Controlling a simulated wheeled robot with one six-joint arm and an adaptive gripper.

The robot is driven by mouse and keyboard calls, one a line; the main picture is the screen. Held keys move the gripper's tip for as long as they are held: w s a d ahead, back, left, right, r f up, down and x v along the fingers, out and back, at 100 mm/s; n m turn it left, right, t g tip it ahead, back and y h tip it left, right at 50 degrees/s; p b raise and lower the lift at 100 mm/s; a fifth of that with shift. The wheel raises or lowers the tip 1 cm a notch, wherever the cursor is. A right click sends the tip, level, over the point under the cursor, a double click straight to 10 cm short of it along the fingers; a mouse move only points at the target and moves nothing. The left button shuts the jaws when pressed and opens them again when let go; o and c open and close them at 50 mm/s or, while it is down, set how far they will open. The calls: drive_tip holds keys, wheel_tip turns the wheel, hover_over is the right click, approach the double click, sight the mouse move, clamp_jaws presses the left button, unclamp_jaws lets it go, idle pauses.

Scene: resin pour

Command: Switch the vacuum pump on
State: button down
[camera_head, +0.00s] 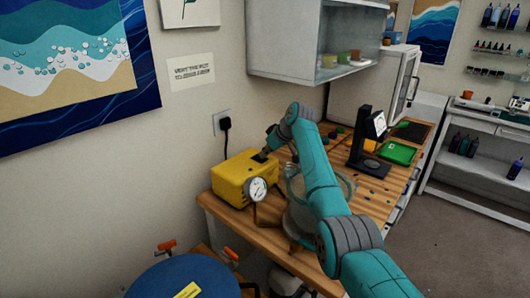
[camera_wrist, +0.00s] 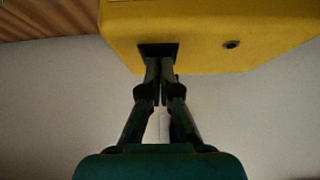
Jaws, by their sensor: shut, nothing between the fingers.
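The vacuum pump is a yellow box (camera_head: 233,180) on the wooden bench against the wall, with a round white gauge (camera_head: 256,189) at its front. In the wrist view the pump (camera_wrist: 205,40) fills the top. A dark square switch area (camera_wrist: 152,49) sits near its edge, with a small dark round spot (camera_wrist: 231,44) to the right. My gripper (camera_head: 265,154) reaches the pump's top from the right. In the wrist view its shut, empty fingers (camera_wrist: 163,66) overlap the dark square. Contact and the switch's position cannot be told; the fingers partly hide it.
A clear vessel (camera_head: 340,187) stands beside the pump, partly behind my arm. A black stand (camera_head: 371,140) and a green tray (camera_head: 398,152) are farther back on the bench. A wall outlet with a black plug (camera_head: 224,123) is behind the pump. A blue round top (camera_head: 165,280) is in front.

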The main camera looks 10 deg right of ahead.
drive_tip(key=shift+s+f, duration=0.15)
drive_tip(key=shift+f, duration=0.4)
drive_tip(key=shift+d+f, duration=0.1)
drive_tip(key=shift+r, duration=0.9)
drive_tip(key=shift+r, duration=0.1)
